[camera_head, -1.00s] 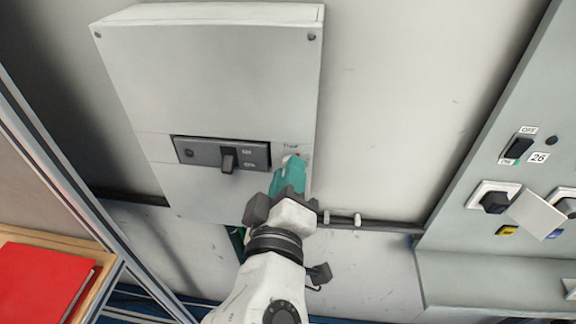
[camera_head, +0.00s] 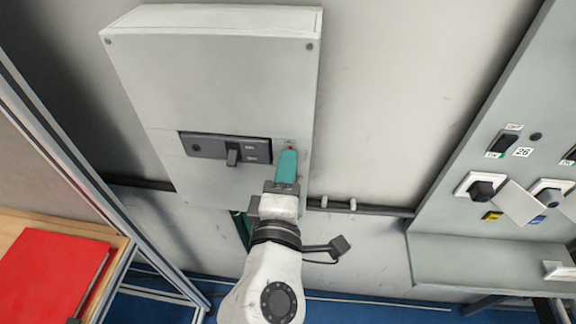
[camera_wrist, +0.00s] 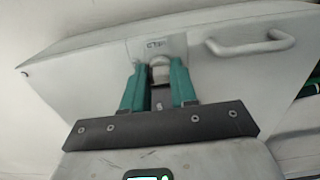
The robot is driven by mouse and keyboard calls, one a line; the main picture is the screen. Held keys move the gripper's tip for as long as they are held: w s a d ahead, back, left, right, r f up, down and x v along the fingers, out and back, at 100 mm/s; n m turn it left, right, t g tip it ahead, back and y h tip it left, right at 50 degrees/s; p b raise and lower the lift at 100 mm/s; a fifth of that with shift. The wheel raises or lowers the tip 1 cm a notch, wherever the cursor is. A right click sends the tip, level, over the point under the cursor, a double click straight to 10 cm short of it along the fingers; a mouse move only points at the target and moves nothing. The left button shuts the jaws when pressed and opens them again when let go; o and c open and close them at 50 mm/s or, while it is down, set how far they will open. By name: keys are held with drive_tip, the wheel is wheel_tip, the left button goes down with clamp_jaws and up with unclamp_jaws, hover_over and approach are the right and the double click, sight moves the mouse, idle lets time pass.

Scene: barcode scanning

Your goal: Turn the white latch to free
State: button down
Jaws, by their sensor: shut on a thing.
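The white latch (camera_wrist: 160,70) is a small round-topped knob on the face of a grey box (camera_head: 220,70). It sits below a small label (camera_wrist: 157,44) that I cannot read clearly. In the wrist view my gripper (camera_wrist: 160,78) has its two teal fingers on either side of the latch, shut on it. In the head view my gripper (camera_head: 288,153) reaches the lower right of the box, and its fingers hide the latch. I cannot tell the latch's exact angle.
A dark switch panel (camera_head: 213,148) with a black lever is just left of my gripper. A metal handle (camera_wrist: 250,43) shows in the wrist view. A grey control panel (camera_head: 445,200) is on the right, and a red folder (camera_head: 50,275) lies on a shelf at lower left.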

drive_tip(key=shift+a, duration=0.1)
idle(0.3)
drive_tip(key=c, duration=0.9)
unclamp_jaws()
drive_tip(key=s+b, duration=0.2)
drive_tip(key=s, duration=0.8)
drive_tip(key=shift+s+a+b, duration=0.2)
drive_tip(key=shift+s+b, duration=0.2)
